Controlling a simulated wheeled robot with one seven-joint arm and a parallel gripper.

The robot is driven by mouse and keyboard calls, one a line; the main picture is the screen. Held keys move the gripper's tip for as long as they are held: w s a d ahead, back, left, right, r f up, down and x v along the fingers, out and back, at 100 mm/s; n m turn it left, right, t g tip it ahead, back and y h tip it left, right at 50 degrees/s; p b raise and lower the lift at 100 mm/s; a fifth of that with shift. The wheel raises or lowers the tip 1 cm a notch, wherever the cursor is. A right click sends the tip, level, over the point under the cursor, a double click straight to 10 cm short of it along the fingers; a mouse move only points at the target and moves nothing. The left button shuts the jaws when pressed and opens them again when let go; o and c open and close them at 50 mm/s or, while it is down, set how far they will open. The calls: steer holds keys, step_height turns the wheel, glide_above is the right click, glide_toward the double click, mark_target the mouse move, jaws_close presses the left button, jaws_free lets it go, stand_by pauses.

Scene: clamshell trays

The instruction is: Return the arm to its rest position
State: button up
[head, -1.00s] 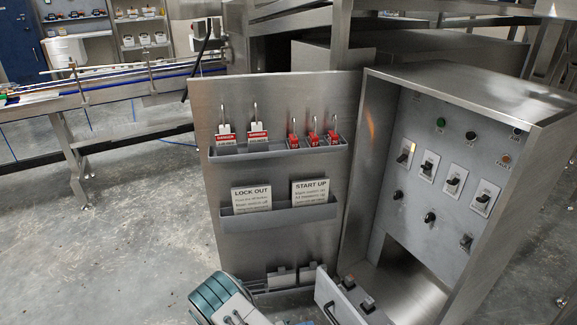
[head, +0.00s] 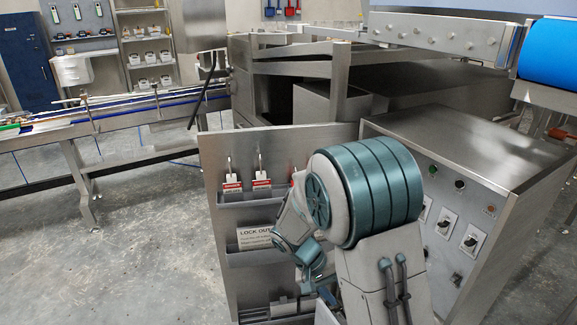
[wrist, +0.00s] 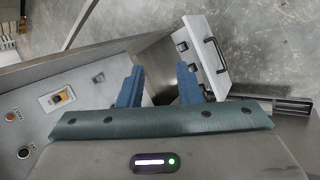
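My gripper (wrist: 160,88) shows in the wrist view with its two blue fingers apart and nothing seen between them. In the head view my raised arm stands in front of the open steel cabinet (head: 455,125) and its door (head: 218,150); the fingers cannot be made out there. In the wrist view the cabinet's switch panel (wrist: 32,118) is at the left. A pale drawer-like front with a black handle (wrist: 213,52) lies beyond the fingers. Gripper and cabinet appear apart.
A conveyor (head: 120,108) runs at the left. Steel machinery (head: 290,65) stands behind the cabinet. The floor (head: 130,250) at the left is clear.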

steer(key=s+d+r+t+y+p, duration=0.1)
steer(key=s+r+p, duration=0.4)
steer(key=r, duration=0.8)
steer(key=s+d+r+t+y+p, duration=0.2)
steer(key=s+r+y+p, duration=0.3)
steer(key=s+r, duration=0.4)
step_height(320, 180, up, 5)
steer(key=shift+s+r+t+y+p, duration=0.1)
steer(key=shift+s+t+y+p, duration=0.25)
steer(key=shift+t+p, duration=0.3)
